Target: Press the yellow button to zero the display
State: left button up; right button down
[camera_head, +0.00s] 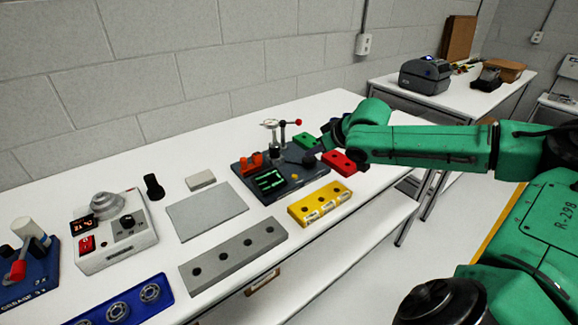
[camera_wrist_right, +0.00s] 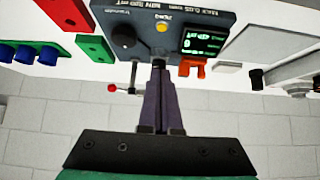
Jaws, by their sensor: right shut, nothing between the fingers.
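The yellow button (camera_head: 294,177) is a small round spot on the dark grey encoder panel (camera_head: 308,182), right of the lit display (camera_head: 270,181). In the right wrist view the yellow button (camera_wrist_right: 162,27) lies between the display (camera_wrist_right: 203,39) and a black knob (camera_wrist_right: 123,36). My right gripper (camera_head: 321,142) is shut and empty over the panel's back right part. In the wrist view its fingers (camera_wrist_right: 159,82) point toward the panel, with the tips apart from the button in the picture. The display's digits are too small to read surely. My left gripper is out of view.
Red (camera_head: 340,163) and green (camera_head: 307,140) blocks lie near the panel's right side. A red-knobbed lever stand (camera_head: 274,135) is behind it, an orange part (camera_head: 251,163) at its left. A yellow holed block (camera_head: 319,204) lies in front, a grey plate (camera_head: 206,214) left.

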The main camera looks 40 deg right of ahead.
jog(key=s, duration=0.1)
jog(key=p, duration=0.2)
send_over(295, 177)
jog(key=s, duration=0.2)
jog(key=f, duration=0.6)
jog(key=shift+w+d, duration=0.1)
jog(key=shift+w, duration=0.1)
jog(key=f, duration=0.4)
jog(key=shift+w, duration=0.2)
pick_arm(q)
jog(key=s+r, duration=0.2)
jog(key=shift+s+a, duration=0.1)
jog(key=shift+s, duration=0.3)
pick_arm(e)
jog(key=shift+f, duration=0.3)
jog(key=shift+f, duration=0.1)
